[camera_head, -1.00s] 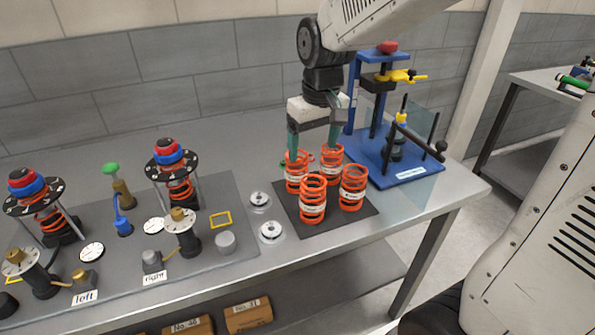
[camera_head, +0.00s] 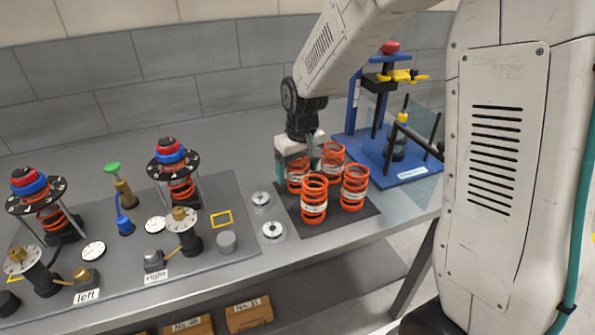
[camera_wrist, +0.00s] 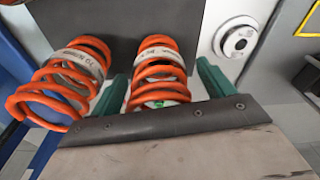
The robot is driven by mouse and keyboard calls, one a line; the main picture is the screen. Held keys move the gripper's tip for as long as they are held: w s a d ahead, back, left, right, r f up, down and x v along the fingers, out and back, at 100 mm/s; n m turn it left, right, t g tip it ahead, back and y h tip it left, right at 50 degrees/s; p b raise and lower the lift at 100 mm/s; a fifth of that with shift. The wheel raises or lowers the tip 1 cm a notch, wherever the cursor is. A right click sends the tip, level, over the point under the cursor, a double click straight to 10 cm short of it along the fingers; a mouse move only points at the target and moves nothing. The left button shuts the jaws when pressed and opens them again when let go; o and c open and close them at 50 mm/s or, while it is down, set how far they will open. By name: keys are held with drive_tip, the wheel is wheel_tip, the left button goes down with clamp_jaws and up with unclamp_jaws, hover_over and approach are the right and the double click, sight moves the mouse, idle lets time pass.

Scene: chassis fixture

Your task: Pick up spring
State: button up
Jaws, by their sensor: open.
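Several orange coil springs with white labels stand on a dark mat (camera_head: 340,225) on the bench. The front spring (camera_head: 314,200), the right spring (camera_head: 354,187) and the back spring (camera_head: 333,158) stand close together. My gripper (camera_wrist: 162,92) is open, its green fingers on either side of one orange spring (camera_wrist: 158,70), which is the left-back one (camera_head: 297,180) in the head view. I cannot tell whether the fingers touch it. Another spring (camera_wrist: 62,85) is just left of the left finger in the wrist view. The gripper's fingertips are partly hidden in the head view.
A blue press stand (camera_head: 392,165) with a clear shield is right behind the springs. Two silver discs (camera_head: 261,199) lie left of the mat. A grey fixture plate (camera_head: 225,190) with dial-topped spring posts fills the left. The bench's front strip is mostly clear.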

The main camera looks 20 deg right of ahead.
drive_tip(key=c, duration=1.4)
